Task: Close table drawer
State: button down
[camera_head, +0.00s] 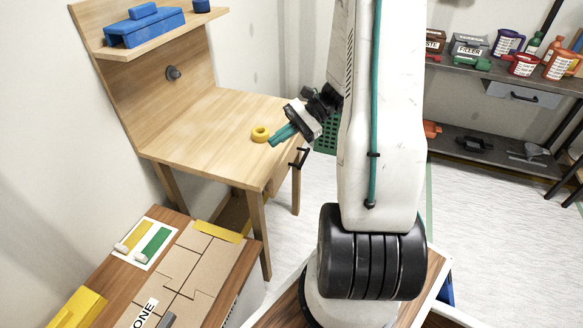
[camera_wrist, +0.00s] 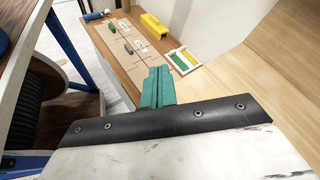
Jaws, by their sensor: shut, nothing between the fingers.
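The wooden table (camera_head: 200,140) stands left of centre in the head view, and part of its top also fills the right side of the wrist view (camera_wrist: 275,85). A dark handle (camera_head: 299,158) shows at the table's right side, below the top. The drawer itself is mostly hidden, so I cannot tell how far it is open. My gripper (camera_head: 272,141) has teal fingers pressed together and is empty. It is over the table's right edge, above and left of the handle. In the wrist view its fingers (camera_wrist: 155,86) are shut.
A yellow ring (camera_head: 260,134) lies on the tabletop close to my fingertips. A blue toolbox (camera_head: 145,28) sits on the shelf above. A low brown bench with cardboard (camera_head: 180,265) stands in front. A shelf rack (camera_head: 490,145) with containers is at the right. Floor between is clear.

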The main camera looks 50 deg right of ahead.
jog(key=s+d+f+m+t, duration=0.2)
jog(key=d+f+m+t, duration=0.5)
jog(key=d+f, duration=0.35)
jog(key=m+t+h, duration=0.5)
jog(key=m+h, duration=0.1)
jog(key=m, duration=0.2)
send_near(285, 165)
jog(key=x, duration=0.7)
jog(key=shift+s+a, duration=0.1)
jog(key=shift+a, duration=0.05)
